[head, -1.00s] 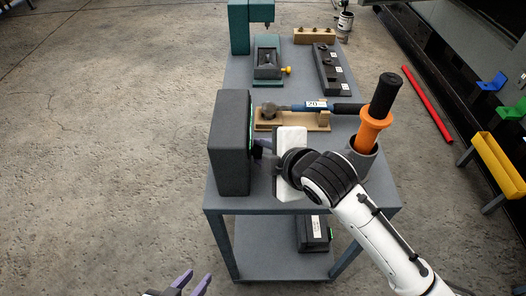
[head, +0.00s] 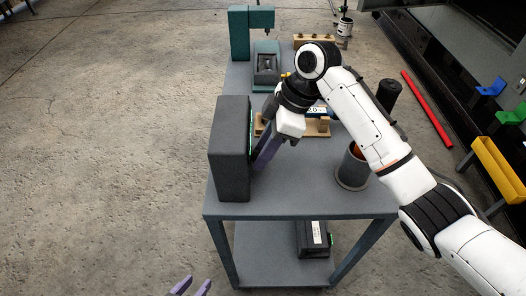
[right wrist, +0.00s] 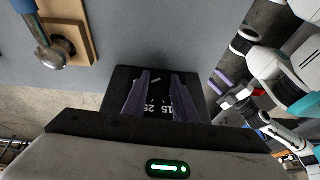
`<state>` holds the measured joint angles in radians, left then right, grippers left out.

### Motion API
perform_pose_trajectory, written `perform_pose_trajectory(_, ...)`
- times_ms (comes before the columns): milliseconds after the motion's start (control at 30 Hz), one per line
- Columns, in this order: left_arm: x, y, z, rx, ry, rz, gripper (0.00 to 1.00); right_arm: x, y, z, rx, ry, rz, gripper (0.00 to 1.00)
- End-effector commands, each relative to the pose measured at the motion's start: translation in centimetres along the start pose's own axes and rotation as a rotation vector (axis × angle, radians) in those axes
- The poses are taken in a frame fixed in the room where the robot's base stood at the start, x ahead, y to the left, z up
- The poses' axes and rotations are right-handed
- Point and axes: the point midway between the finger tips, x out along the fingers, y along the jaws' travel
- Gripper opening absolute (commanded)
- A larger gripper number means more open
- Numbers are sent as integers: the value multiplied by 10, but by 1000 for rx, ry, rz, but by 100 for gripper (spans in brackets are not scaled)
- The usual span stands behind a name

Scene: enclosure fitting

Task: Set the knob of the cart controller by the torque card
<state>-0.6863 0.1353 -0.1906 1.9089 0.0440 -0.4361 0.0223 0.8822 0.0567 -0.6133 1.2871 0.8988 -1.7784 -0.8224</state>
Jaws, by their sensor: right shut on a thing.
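The cart controller (head: 229,150), a dark upright box with a green-lit edge, stands at the cart's left side; its face turns right. My right gripper (head: 262,158) reaches its face, its purple fingers shut. In the right wrist view the controller's dark front (right wrist: 119,82) shows white dial marks, 15 and 25 among them, between the fingers (right wrist: 162,88). The knob itself is mostly hidden between them. A white card reading 20 (head: 316,110) is partly covered by my right arm, by the wooden cradle (head: 318,127). My left gripper (head: 190,287) is open and empty at the bottom edge.
A grey cup (head: 352,170) stands at the cart's right edge, beside my right arm. A black handle (head: 389,93) shows behind the arm. The cart's front top is clear.

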Motion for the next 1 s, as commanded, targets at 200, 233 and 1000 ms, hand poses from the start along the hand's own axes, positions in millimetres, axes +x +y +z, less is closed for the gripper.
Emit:
perform_pose_trajectory(200,0,0,0,0,1,0,31,1,2,0,46,-1,-104,3)
perform_pose_trajectory(233,0,0,0,0,1,0,31,1,2,0,49,-1,-114,3)
perform_pose_trajectory(1000,0,0,-1,1,1,0,31,3,2,2,73,-4,-175,35)
